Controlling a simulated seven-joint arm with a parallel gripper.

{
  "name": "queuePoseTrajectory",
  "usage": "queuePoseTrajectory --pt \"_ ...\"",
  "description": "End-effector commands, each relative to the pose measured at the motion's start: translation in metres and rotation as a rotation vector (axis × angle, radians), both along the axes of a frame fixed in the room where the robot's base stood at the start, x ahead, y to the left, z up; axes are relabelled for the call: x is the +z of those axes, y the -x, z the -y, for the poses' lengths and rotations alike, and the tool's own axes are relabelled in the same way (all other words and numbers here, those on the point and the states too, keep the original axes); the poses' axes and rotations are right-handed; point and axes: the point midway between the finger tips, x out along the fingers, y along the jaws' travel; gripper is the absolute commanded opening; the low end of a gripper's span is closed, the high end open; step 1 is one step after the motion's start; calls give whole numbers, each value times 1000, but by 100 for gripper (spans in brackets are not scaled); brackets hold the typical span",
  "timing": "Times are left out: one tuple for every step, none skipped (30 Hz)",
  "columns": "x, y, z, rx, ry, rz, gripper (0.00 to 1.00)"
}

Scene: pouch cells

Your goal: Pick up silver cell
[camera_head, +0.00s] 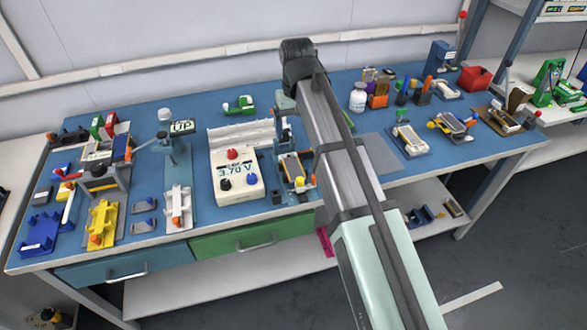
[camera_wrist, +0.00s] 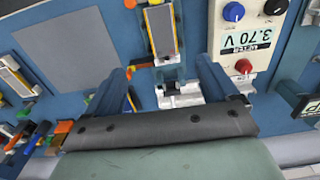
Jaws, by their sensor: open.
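A flat silver-grey cell with a yellowish edge (camera_wrist: 161,28) lies in a fixture right of the meter; it also shows in the head view (camera_head: 291,167). Similar flat cells lie in holders farther right: one (camera_head: 409,139), another (camera_head: 451,122) and a third (camera_head: 503,119). I cannot tell for certain which one the task means. My gripper (camera_wrist: 166,80) is open, its two blue fingers apart over the back end of the fixture near the meter. No cell lies between the fingers. In the head view my arm hides most of the gripper.
The white meter (camera_head: 236,178) reading 3.70 V stands beside the fixture. A white bottle (camera_head: 358,97) and pen holders stand behind to the right. A bare grey pad (camera_head: 382,152) lies right of my arm. The left side of the bench is crowded with fixtures, including a yellow one (camera_head: 103,222).

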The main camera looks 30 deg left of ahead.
Motion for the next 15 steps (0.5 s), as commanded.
queuePoseTrajectory --pt "0 3 -2 5 6 1 87" --pt "-1 3 -2 6 9 1 87" --pt "-3 4 -2 6 11 0 87" --pt "-6 4 -2 7 12 -1 87" --pt "-9 5 -2 7 13 -1 87" --pt "-15 5 -2 6 13 -1 87" --pt "-19 5 -1 6 13 -2 87" --pt "-23 5 -1 6 13 -1 87" --pt "-30 5 -1 6 12 -2 87" --pt "-35 5 -1 6 12 -2 87" --pt "-40 5 -1 6 12 -2 87" --pt "-46 5 -1 6 12 -2 87" --pt "-50 5 -1 6 12 -2 87" --pt "-55 5 -1 6 11 -1 87" --pt "-61 5 -1 6 12 -2 87"
